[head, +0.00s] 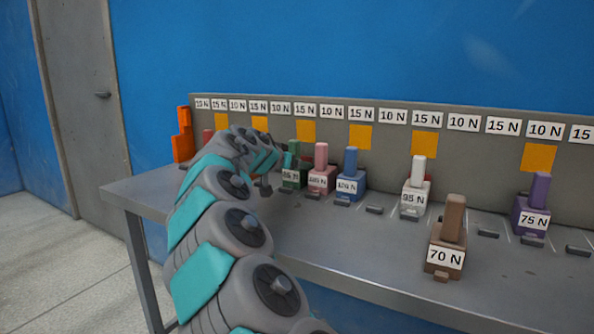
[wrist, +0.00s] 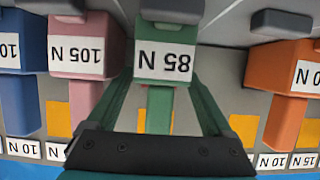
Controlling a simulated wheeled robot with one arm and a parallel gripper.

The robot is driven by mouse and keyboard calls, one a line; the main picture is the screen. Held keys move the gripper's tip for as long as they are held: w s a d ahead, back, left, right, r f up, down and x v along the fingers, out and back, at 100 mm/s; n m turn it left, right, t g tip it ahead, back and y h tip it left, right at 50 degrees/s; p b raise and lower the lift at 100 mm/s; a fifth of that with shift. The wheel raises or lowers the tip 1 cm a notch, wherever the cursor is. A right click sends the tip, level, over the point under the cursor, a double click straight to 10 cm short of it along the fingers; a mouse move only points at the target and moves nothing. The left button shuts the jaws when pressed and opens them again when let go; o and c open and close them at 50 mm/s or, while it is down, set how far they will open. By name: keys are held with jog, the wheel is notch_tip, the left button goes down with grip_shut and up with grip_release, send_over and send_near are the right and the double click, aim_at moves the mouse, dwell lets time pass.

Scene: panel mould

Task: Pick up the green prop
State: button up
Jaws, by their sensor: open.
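The green prop (head: 293,174) stands upright on the grey table, a block with a post on top, labelled 85 N. My gripper (wrist: 163,100) is open, with one finger on each side of the prop's post. I cannot tell whether the fingers touch it. In the head view my gripper (head: 279,165) is at the prop's left and hides part of it.
A pink prop (head: 321,180) stands close to the right of the green one, then a blue prop (head: 347,186). White, brown and purple props stand farther right. An orange prop (wrist: 295,70) shows in the wrist view. A grey back panel (head: 480,151) with labels rises behind.

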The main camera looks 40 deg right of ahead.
jog(key=shift+w+d+f, duration=0.25)
jog(key=shift+d, duration=0.2)
grip_shut()
dwell(0.4)
